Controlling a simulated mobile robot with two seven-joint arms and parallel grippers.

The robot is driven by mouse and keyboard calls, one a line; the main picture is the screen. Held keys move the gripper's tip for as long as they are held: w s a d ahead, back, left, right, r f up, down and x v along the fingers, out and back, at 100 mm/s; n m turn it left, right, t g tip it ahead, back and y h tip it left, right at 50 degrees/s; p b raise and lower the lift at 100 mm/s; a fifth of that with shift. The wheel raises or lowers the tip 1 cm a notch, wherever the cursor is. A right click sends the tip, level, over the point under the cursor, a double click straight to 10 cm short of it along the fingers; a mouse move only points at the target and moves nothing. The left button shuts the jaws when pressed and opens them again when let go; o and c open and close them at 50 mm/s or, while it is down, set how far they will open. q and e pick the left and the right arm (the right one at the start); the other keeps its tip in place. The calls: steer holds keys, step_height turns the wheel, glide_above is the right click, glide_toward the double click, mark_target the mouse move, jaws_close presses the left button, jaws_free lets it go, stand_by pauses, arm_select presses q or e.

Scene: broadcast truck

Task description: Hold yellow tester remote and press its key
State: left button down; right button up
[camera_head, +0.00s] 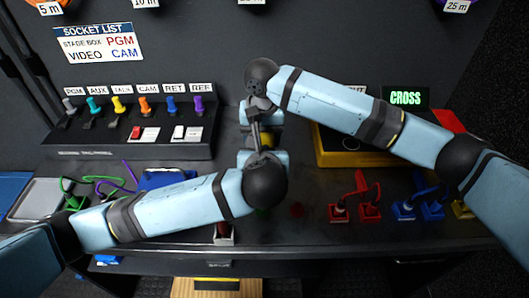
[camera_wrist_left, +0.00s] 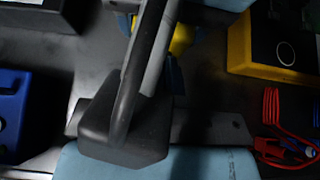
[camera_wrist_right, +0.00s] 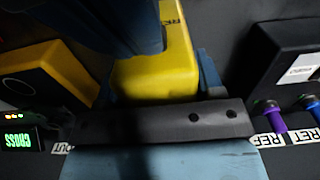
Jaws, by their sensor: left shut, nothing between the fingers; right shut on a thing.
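The yellow tester remote (camera_wrist_right: 155,75) is held between the blue fingers of my right gripper (camera_head: 261,128), seen close up in the right wrist view. Part of its lettering shows at its edge, but a finger covers much of it. It also shows as a yellow piece in the left wrist view (camera_wrist_left: 182,36), partly behind my left fingers. My left gripper (camera_wrist_left: 148,70) is shut and empty, with its dark fingers pointing toward the remote. In the head view both grippers meet mid-console, one above the other. I cannot see the key, nor tell whether my left fingertips touch the remote.
A yellow box with a black button (camera_head: 325,152) stands right of the grippers, near the lit CROSS sign (camera_head: 405,98). A socket panel (camera_head: 130,150) with coloured plugs stands at the left. Red plugs (camera_head: 355,205) and blue plugs (camera_head: 415,205) lie along the right front.

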steer(key=shift+d+f, duration=0.25)
steer(key=shift+f, duration=0.15)
arm_select(q)
steer(key=v, duration=0.7)
steer(key=shift+d+r, duration=0.1)
steer(key=shift+d, duration=0.05)
arm_select(e)
steer(key=shift+d, duration=0.1)
steer(key=o, duration=0.8)
steer(key=shift+c, duration=0.2)
steer(key=o, duration=0.3)
steer(key=shift+w, duration=0.15)
steer(key=shift+o, duration=0.4)
arm_select(q)
steer(key=shift+w+d, duration=0.1)
arm_select(e)
steer(key=shift+r, duration=0.15)
